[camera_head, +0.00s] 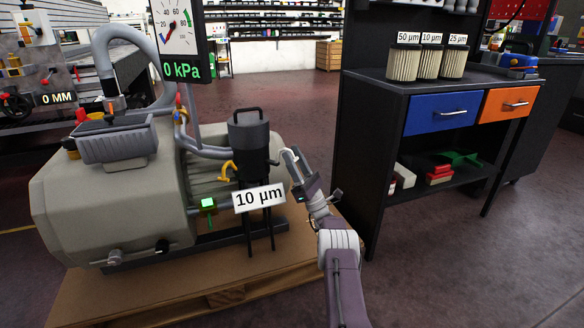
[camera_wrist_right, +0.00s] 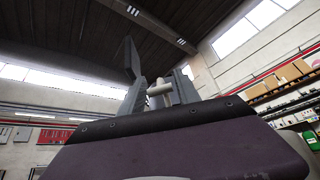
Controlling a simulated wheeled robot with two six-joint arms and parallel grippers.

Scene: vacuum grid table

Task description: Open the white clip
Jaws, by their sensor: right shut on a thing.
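A dark filter canister (camera_head: 248,140) with a top handle stands on thin legs at the right end of the pump. The white clip (camera_head: 284,154) is on the canister's right side, partly hidden by my gripper. A yellow clip (camera_head: 227,172) is on its left side. My right gripper (camera_head: 292,161) reaches up from the lower right and is shut on the white clip. In the right wrist view, a pale rounded piece of the clip (camera_wrist_right: 159,90) shows between the fingers. My left gripper is not in view.
The grey pump (camera_head: 120,200) sits on a wooden pallet (camera_head: 190,305). A "10 µm" label (camera_head: 259,197) is in front of the canister. A gauge (camera_head: 178,35) reads 0 kPa. A dark bench (camera_head: 370,150) with filters and drawers stands right. Floor is clear at lower right.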

